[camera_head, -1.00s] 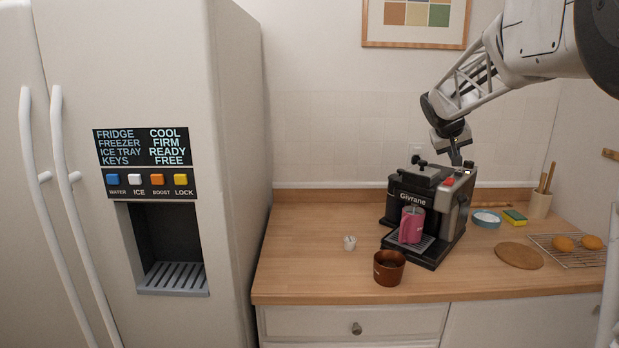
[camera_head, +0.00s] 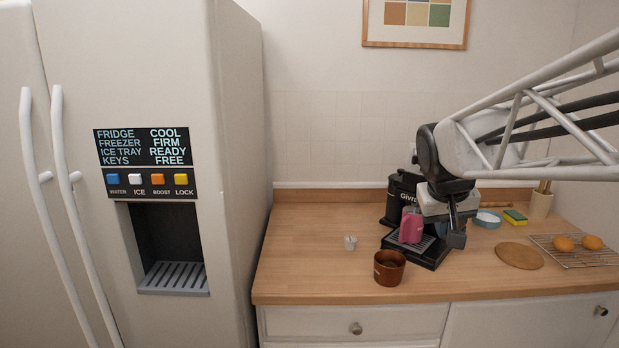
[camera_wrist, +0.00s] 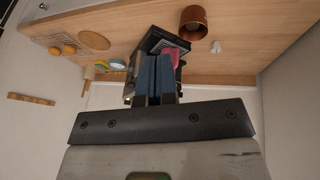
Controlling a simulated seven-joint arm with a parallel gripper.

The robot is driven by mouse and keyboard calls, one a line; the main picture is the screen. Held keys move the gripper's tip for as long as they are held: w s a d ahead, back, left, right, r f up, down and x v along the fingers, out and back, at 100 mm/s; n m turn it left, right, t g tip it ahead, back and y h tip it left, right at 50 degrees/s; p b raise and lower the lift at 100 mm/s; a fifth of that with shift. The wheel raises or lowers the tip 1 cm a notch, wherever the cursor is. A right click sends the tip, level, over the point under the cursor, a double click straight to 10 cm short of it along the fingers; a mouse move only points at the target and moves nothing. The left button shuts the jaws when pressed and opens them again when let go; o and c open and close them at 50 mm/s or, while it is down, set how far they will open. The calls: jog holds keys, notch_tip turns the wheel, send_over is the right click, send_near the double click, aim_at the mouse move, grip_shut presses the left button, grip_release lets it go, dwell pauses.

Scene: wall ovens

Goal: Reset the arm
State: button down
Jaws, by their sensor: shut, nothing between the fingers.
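My gripper (camera_head: 456,239) hangs in front of the right side of the coffee machine (camera_head: 398,196) in the head view, and hides much of it. Its fingers are shut with nothing between them. In the wrist view the two blue-grey fingers (camera_wrist: 154,78) lie side by side, with the coffee machine (camera_wrist: 150,44) behind them. A pink cup (camera_head: 411,225) stands on the machine's drip tray; it also shows in the wrist view (camera_wrist: 174,56).
A round board (camera_head: 519,256), a rack (camera_head: 568,258), a sponge (camera_head: 515,218) and a blue-rimmed dish (camera_head: 487,219) lie to the right. The fridge (camera_head: 235,150) stands left.

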jog(key=s+a+f, duration=0.2)
jog(key=s+f, duration=0.1)
jog(key=s, duration=0.4)
jog(key=s+a+f+g+y, duration=0.1)
jog(key=s+a+f, duration=0.1)
jog(key=s+f, duration=0.2)
jog(key=s+a+f+y, duration=0.1)
jog(key=s+a+f, duration=0.2)
jog(key=s, duration=0.7)
jog(key=shift+s+f, duration=0.3)
jog(key=shift+f, duration=0.05)
dwell(5.6)
